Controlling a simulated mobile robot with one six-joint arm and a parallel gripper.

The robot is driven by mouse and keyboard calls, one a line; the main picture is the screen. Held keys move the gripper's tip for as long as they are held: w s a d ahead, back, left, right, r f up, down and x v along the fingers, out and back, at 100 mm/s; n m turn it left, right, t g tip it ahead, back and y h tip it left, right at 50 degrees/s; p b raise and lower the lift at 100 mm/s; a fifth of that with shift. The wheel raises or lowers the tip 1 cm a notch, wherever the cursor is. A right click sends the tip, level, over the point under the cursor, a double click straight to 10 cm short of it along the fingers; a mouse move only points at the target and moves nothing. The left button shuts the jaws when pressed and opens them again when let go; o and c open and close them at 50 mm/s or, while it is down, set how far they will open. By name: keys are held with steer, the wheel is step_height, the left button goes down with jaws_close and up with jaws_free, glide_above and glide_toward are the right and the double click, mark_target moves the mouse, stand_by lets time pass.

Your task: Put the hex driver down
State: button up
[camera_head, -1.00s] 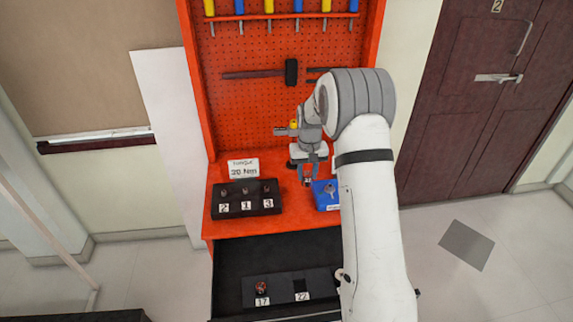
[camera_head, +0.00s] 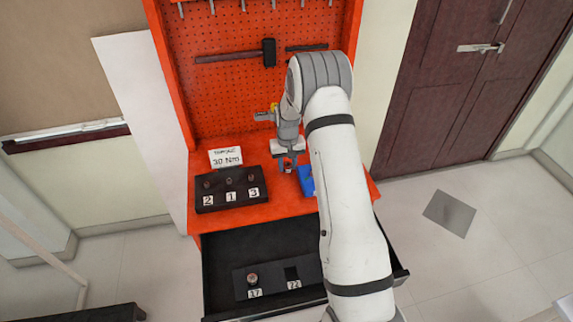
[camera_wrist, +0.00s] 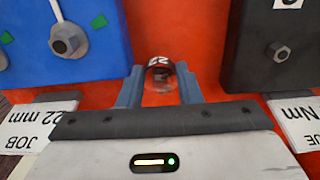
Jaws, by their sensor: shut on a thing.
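My gripper (camera_head: 288,164) is above the orange bench, between the black bolt block and the blue block. The wrist view shows my gripper (camera_wrist: 160,82) shut on a short round metal piece (camera_wrist: 160,77) marked 22. It looks like a socket, not a long hex driver. Its lower end and its height over the bench cannot be told. In the open drawer, the dark tray (camera_head: 272,278) holds a 17 socket (camera_head: 252,278). The tray's 22 slot (camera_head: 291,273) looks empty.
The black block (camera_head: 231,197) with several numbered bolts is left of the gripper. The blue block (camera_head: 306,182) is close on its right, partly behind my arm. A torque sign (camera_head: 226,157) stands at the back. The pulled-out drawer (camera_head: 225,245) projects below the bench.

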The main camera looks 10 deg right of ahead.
steer(key=shift+f, duration=0.6)
steer(key=shift+f, duration=0.2)
steer(key=o, duration=0.7)
steer(key=shift+o, duration=0.2)
steer(key=shift+r, duration=0.15)
